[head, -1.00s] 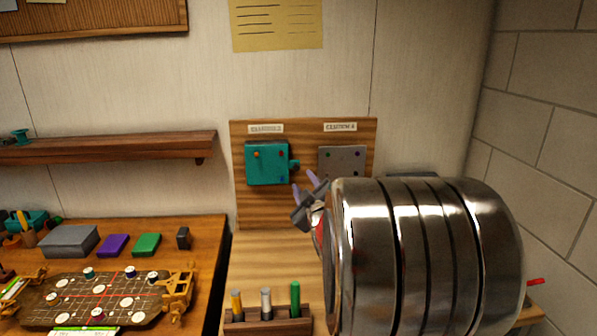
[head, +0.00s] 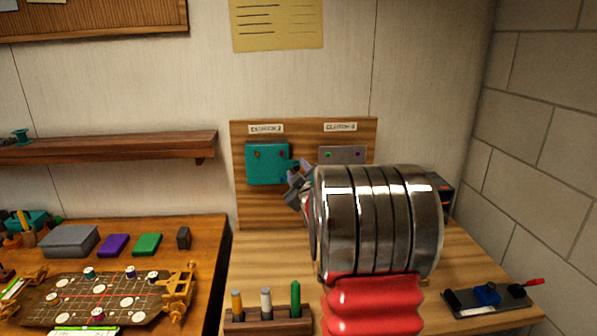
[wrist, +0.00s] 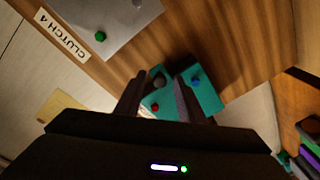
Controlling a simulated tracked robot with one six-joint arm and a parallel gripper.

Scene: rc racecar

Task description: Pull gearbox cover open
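The teal gearbox cover (head: 265,166) is a squarish plate on the upright wooden board, with small coloured dots on its corners. Its right edge, where a side tab showed, is partly hidden by my gripper (head: 300,169). In the wrist view the teal cover (wrist: 207,97) is just beyond my gripper (wrist: 158,80). The cover looks flat against the board.
A grey plate (head: 343,154) is right of the cover, partly behind my arm; its label reads CLUTCH 4 (wrist: 62,34). A pen rack (head: 268,322) stands on the table below. A dark tray with a blue part (head: 487,297) lies at right. A wooden shelf (head: 120,148) is at left.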

